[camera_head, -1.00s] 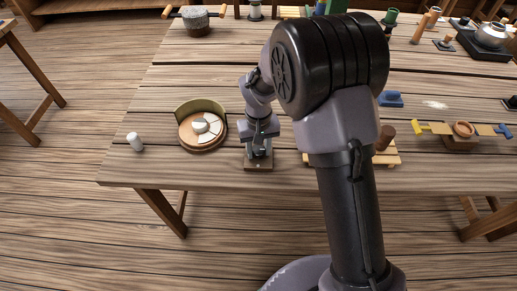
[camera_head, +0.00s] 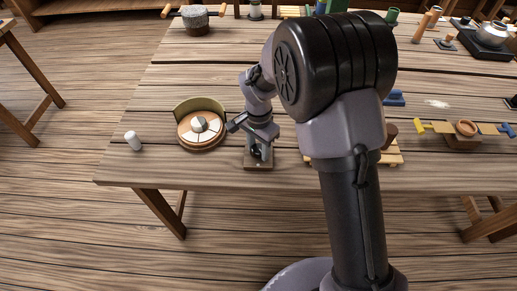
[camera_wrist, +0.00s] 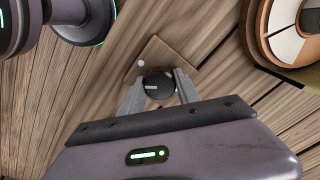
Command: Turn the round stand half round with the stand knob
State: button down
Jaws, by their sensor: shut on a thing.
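The round stand (camera_head: 187,140) is a tan disc with pale wedge-shaped pieces and a grey piece on top, at the table's front left. A curved olive wall stands behind it. Part of it shows at the upper right of the wrist view (camera_wrist: 268,45). The stand knob (camera_wrist: 158,86) is black and round with a light mark, on a small square wooden base (camera_wrist: 139,62). The base (camera_head: 258,167) is right of the stand near the table's front edge. My gripper (camera_wrist: 160,88) points down with its two fingers shut on the knob's sides.
A pale wooden board (camera_head: 385,159) is partly hidden behind my arm. A wooden holder with yellow and blue ends (camera_head: 462,133) is farther right. The table (camera_head: 150,170) is bare around the stand's front.

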aim_at(259, 148)
jog(key=m+b, duration=0.1)
jog(key=m, duration=0.6)
jog(key=shift+b, duration=0.35)
dwell(0.4)
jog(key=c, duration=0.9)
grip_release()
notch_tip(259, 148, up, 18)
jog(key=p, duration=0.6)
jog(key=shift+f+p, duration=0.25)
jog(key=shift+p, duration=0.15)
